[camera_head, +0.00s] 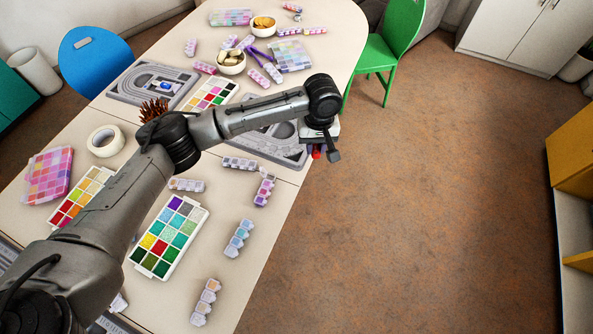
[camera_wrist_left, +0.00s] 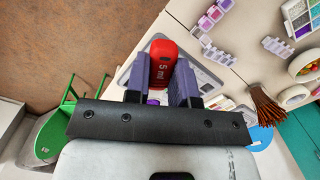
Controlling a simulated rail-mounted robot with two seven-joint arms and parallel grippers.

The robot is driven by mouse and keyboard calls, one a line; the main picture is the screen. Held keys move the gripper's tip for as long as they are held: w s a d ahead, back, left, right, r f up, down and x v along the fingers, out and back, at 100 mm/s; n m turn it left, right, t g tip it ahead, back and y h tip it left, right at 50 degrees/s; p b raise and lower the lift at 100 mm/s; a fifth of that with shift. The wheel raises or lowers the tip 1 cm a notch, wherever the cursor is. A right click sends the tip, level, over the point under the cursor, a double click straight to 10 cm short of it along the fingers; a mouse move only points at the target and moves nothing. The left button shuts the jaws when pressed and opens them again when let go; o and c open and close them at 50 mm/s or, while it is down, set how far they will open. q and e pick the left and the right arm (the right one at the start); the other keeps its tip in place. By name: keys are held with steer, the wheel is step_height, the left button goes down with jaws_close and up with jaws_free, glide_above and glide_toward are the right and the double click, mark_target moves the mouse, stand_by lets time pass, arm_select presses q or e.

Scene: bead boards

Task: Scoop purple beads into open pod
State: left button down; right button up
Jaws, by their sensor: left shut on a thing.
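My left gripper (camera_head: 318,152) hangs at the right edge of the table in the head view. In the left wrist view its purple fingers (camera_wrist_left: 160,82) are shut on a red scoop (camera_wrist_left: 162,52) marked "5 ml". A small purple patch shows between the fingers; I cannot tell what it is. The scoop's bowl is hidden. A bead tray (camera_head: 134,258) at the near left has a purple compartment (camera_head: 176,202) in its top row. A pod strip with purple contents (camera_head: 264,190) lies near the table edge. I cannot tell which pod is open. My right gripper is not in view.
Grey bead boards (camera_head: 120,90) lie mid-table, one partly under my arm. Other pod strips (camera_head: 239,238), a tape roll (camera_head: 105,141), a brown bristly object (camera_head: 153,108) and bowls (camera_head: 231,62) are scattered about. A green chair (camera_head: 384,48) stands right of the table; the floor there is clear.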

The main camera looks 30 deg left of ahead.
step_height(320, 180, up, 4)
steer(key=p, duration=0.3)
arm_select(q)
steer(key=s+a+f+n+b, duration=0.1)
steer(key=a+f+n+b, duration=0.1)
steer(key=f, duration=0.5)
steer(key=s+a+f+n+h+b, duration=0.1)
steer(key=a+f+n+b, duration=0.1)
steer(key=f, duration=0.6)
steer(key=s+a+f+n+h+b, duration=0.1)
steer(key=a+f+n, duration=0.3)
steer(key=f, duration=0.4)
steer(key=shift+s+n+b, duration=0.3)
steer(key=shift+b, duration=0.2)
steer(key=h+b, duration=0.1)
steer(key=b, duration=0.1)
steer(key=r+h+b, duration=0.1)
steer(key=b, duration=0.1)
steer(key=shift+a+g+h, duration=0.3)
steer(key=shift+a, duration=0.1)
steer(key=b, duration=0.1)
steer(key=h+b, duration=0.1)
steer(key=shift+w+a+r+b, duration=0.1)
steer(key=shift+a+r+b, duration=0.15)
steer(key=shift+r+b, duration=0.15)
steer(key=shift+r, duration=0.25)
steer(key=shift+p, duration=0.35)
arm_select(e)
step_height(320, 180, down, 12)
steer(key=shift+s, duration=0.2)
